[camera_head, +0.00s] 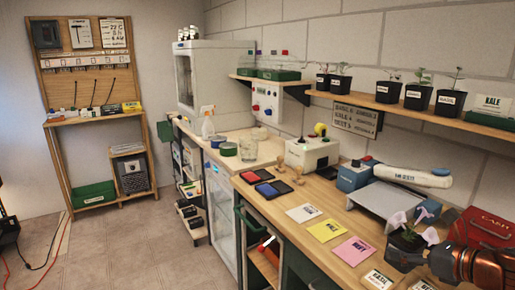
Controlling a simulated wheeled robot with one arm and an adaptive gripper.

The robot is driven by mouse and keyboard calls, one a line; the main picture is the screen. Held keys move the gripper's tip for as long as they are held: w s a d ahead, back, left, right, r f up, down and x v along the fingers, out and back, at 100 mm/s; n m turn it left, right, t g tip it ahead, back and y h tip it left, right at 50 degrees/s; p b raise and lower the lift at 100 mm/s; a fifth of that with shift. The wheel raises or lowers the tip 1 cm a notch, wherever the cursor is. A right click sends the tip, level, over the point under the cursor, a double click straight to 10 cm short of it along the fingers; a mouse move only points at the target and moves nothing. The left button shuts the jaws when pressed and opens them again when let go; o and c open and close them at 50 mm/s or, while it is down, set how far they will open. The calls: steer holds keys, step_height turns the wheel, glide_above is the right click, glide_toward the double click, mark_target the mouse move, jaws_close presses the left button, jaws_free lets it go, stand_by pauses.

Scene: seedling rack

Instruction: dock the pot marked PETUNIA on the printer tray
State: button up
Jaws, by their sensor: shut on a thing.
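A dark pot (407,241) with pale pink, trumpet-like flowers is at the lower right, over or on the wooden bench. My gripper (410,257) comes in from the right edge and is shut on this pot. No name can be read on the pot from here. A flat grey tray (372,203) lies just behind and left of the pot, beside a blue-and-white machine (352,177) with a long white arm. Whether this is the printer tray I cannot tell. Another boxy light machine (309,153) stands farther left.
White, yellow and pink cards (351,250) lie along the bench front, with ink pads (265,189) and wooden stamps farther left. A red cash box (482,228) stands at right. Several dark pots (389,92) marked BASIL or similar stand on the wall shelf.

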steer(key=w+a+r+m+h+p, duration=0.3)
steer(key=w+a+m+h+p, duration=0.1)
steer(key=w+a, duration=0.4)
steer(key=w+a+r+m+h+p, duration=0.4)
steer(key=w+a+m+h, duration=0.1)
steer(key=w+a, duration=0.3)
steer(key=shift+w+a+t+h, duration=0.2)
steer(key=shift+w+t+h, duration=0.2)
steer(key=shift+w+h, duration=0.4)
stand_by(0.7)
steer(key=shift+w, duration=0.1)
stand_by(0.6)
